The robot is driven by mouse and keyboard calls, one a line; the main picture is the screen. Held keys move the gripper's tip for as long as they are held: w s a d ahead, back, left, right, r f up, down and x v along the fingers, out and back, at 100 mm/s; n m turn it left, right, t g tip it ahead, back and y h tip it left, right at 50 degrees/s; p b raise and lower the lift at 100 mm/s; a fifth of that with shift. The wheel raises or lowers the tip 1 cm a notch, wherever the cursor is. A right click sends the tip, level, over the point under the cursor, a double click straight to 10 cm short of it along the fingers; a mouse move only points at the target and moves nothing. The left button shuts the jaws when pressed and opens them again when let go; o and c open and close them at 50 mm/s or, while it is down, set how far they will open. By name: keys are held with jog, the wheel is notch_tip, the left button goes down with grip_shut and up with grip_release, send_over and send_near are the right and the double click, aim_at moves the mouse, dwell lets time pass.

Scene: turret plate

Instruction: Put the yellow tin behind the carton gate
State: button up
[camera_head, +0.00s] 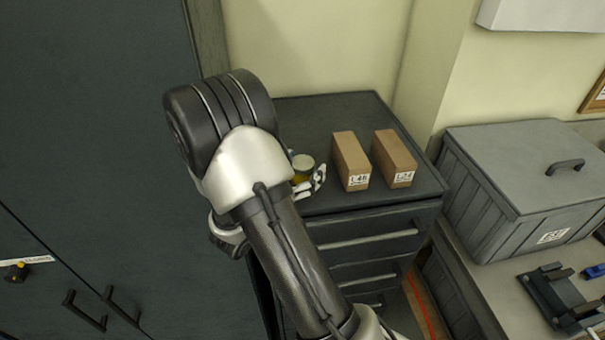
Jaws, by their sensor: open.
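The yellow tin (303,166), with a pale lid, stands on the dark drawer cabinet top near its front left. My gripper (318,178) is open beside the tin; one finger shows just right of and in front of it. My arm hides the rest of the gripper, so I cannot tell whether it touches the tin. The carton gate is two brown cartons standing side by side with a narrow gap, the left carton (350,160) and the right carton (394,158), right of the tin. Both carry white labels on their front ends.
The cabinet top (335,112) is clear behind the cartons, up to the wall. A large grey lidded bin (520,190) stands to the right on a lower surface. A tall dark cabinet (90,120) fills the left side.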

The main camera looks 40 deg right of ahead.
jog(key=shift+c, duration=0.5)
jog(key=c, duration=1.3)
jog(key=shift+c, duration=1)
jog(key=shift+r, duration=0.15)
